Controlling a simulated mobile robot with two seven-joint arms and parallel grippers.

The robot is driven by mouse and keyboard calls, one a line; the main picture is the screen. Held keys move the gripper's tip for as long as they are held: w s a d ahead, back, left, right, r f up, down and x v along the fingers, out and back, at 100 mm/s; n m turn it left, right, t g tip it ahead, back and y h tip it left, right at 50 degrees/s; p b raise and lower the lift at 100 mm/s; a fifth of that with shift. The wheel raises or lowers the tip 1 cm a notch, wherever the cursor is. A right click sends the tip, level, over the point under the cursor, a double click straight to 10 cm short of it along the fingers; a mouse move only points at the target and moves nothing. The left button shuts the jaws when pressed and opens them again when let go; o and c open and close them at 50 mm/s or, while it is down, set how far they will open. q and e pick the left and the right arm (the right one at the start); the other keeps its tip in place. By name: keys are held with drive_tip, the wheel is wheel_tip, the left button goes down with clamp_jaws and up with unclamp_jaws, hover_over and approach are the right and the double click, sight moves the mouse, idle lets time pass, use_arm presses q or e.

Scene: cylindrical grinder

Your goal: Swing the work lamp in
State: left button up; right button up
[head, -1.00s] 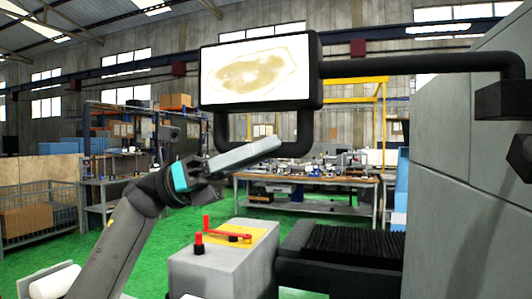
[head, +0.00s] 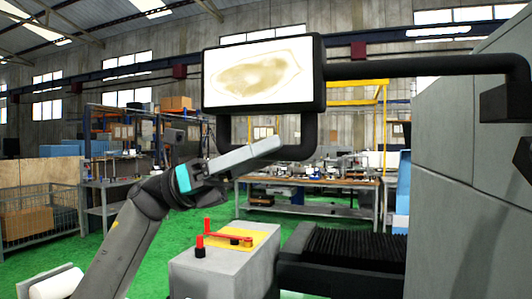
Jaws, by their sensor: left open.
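The work lamp (head: 264,74) is a dark-framed rectangular panel with a bright, brown-smudged face. It hangs upper middle in the head view on a dark swing arm (head: 420,66) from the right. A dark U-shaped handle (head: 309,138) hangs below the panel. My left gripper (head: 268,147) is open, its pale grey jaw pointing right across the handle's lower left part. It hides that part, so I cannot tell whether the handle lies between the jaws or touches them. My right gripper is not in view.
The grey grinder housing (head: 464,150) fills the right side and carries the swing arm's bracket (head: 507,103). Below stand a grey box with red levers (head: 226,270) and a black bellows cover (head: 350,247). A workbench (head: 300,210) stands farther back. Green floor is open at left.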

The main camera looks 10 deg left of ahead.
use_arm(q)
drive_tip(key=shift+a, duration=0.1)
drive_tip(key=b+v, duration=0.1)
drive_tip(key=v, duration=1.4)
drive_tip(key=shift+b, duration=0.35)
